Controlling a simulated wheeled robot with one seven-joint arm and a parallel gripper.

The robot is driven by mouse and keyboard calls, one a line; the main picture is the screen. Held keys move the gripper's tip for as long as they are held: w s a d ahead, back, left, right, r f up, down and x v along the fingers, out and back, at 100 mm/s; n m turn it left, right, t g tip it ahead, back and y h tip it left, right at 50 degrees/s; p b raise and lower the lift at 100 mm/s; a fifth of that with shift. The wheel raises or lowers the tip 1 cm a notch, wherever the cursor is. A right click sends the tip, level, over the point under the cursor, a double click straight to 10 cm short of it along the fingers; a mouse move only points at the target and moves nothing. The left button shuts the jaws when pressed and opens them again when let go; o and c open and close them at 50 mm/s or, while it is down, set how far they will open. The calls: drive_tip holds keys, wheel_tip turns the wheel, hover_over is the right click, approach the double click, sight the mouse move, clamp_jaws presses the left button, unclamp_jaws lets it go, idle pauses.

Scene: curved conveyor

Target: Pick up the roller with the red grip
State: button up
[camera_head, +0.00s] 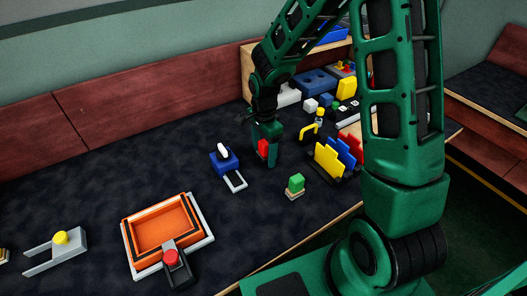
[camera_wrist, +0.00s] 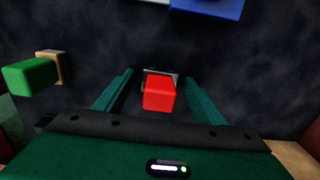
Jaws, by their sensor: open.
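The roller's red grip (camera_head: 263,148) shows beside my gripper (camera_head: 269,146) over the dark table. In the wrist view, the red grip (camera_wrist: 158,93) stands between my two open fingers (camera_wrist: 159,84), with dark gaps on both sides. A pale grey part, likely the roller's lower end, shows just beyond the grip; most of it is hidden.
A blue block with a white handle (camera_head: 224,161) stands to the left. A green block on a beige base (camera_head: 295,185) stands nearer, with upright coloured plates (camera_head: 328,161) to the right. An orange tray (camera_head: 160,228) lies front left. The back-left table is clear.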

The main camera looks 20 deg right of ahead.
drive_tip(key=c, duration=1.3)
wheel_tip(320, 180, up, 10)
drive_tip(key=shift+r, duration=0.1)
drive_tip(key=o, duration=0.4)
drive_tip(key=shift+c, duration=0.6)
